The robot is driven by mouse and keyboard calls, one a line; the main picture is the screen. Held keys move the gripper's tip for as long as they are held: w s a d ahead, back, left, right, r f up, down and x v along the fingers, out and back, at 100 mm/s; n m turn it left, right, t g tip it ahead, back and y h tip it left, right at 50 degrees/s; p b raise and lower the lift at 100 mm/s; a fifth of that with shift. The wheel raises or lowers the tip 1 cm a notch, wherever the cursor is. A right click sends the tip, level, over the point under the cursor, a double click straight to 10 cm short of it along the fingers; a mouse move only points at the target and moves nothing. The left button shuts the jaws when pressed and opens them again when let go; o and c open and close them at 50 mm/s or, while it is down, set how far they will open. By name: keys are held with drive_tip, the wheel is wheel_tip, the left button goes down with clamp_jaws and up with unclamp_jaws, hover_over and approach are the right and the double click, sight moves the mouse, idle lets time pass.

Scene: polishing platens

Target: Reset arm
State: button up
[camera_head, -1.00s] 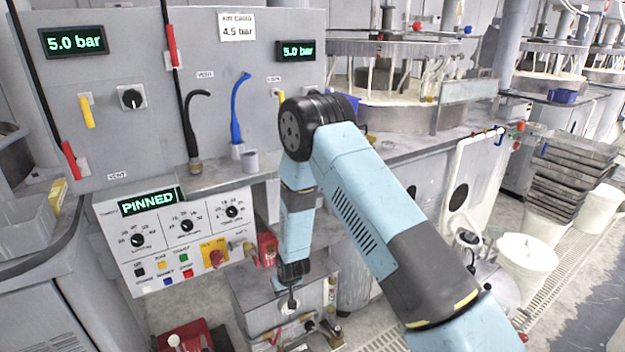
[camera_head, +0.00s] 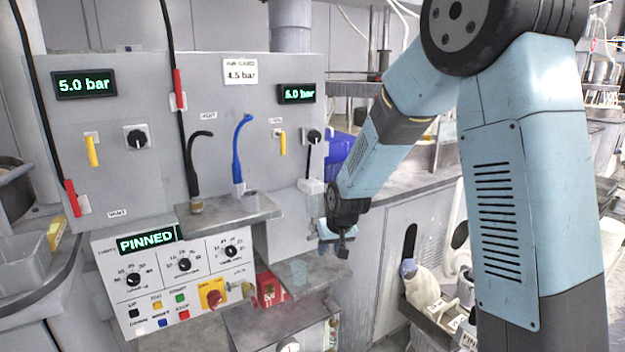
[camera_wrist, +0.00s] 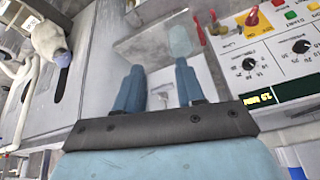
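My arm is raised and bent across the right half of the head view. My gripper (camera_head: 338,245) points down beside the front of the grey panel, above the right end of a small grey ledge. In the wrist view my gripper (camera_wrist: 160,72) shows two blue fingers spread apart with nothing between them. A pale translucent cup-like thing (camera_head: 299,272) stands on the ledge to the left of the gripper. It also shows just beyond the right finger in the wrist view (camera_wrist: 180,42).
The control panel (camera_head: 184,272) with knobs and a "PINNED" display is at the left. A black hose (camera_head: 193,165) and a blue hose (camera_head: 237,155) rise from a shelf. A white bottle (camera_head: 425,285) with a blue-grey top stands low at the right.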

drive_tip(key=s+d+r, duration=0.5)
drive_tip(key=d+r, duration=0.1)
drive_tip(key=r, duration=0.3)
drive_tip(key=s+d+r+m, duration=0.1)
drive_tip(key=s+d+r, duration=0.3)
drive_tip(key=s, duration=0.4)
drive_tip(key=s+d+r+m+h, duration=0.1)
drive_tip(key=s+d+r, duration=0.3)
drive_tip(key=s, duration=0.5)
drive_tip(key=s+d+r, duration=0.4)
drive_tip(key=s, duration=0.5)
drive_tip(key=shift+d+r+m+t+h, duration=0.2)
drive_tip(key=shift+d+m+t+h, duration=0.15)
drive_tip(key=shift+m+t+h, duration=0.05)
drive_tip(key=shift+o, duration=0.3)
drive_tip(key=shift+w, duration=0.1)
